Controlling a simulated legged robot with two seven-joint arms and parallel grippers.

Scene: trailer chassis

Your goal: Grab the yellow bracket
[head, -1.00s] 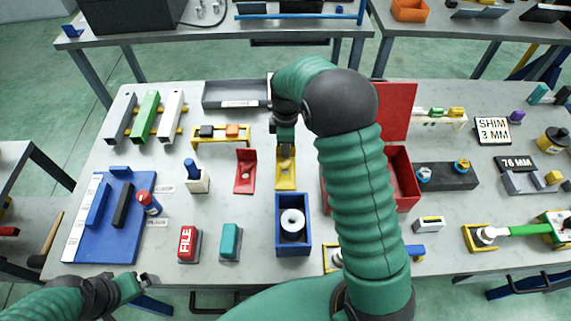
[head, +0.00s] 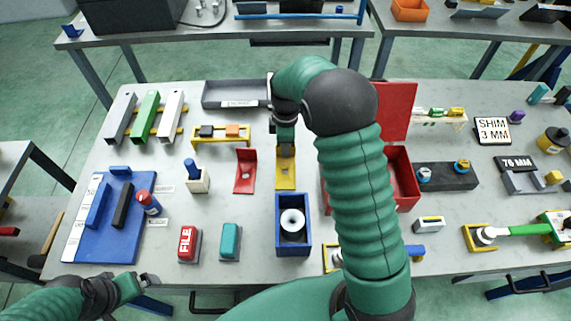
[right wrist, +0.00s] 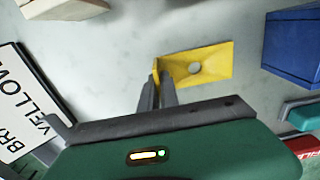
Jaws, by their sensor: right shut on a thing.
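The yellow bracket (head: 286,175) is L-shaped, with a flat base and an upright plate, and stands on the grey table just left of the red box. In the right wrist view the bracket (right wrist: 205,65) shows a round hole in its base. My right gripper (head: 285,150) reaches down from above and is shut on the upright plate. Its narrow fingers (right wrist: 158,92) pinch that plate in the wrist view, hiding part of it. The base appears to rest on the table. My left gripper (head: 148,281) is at the table's front left edge, away from the bracket; its jaw opening is unclear.
A red bracket (head: 245,171) stands close left of the yellow one. A blue box (head: 293,246) with a white funnel is just in front. An open red box (head: 404,178) is to the right, a grey tray (head: 222,95) behind. A label card (right wrist: 18,105) lies nearby.

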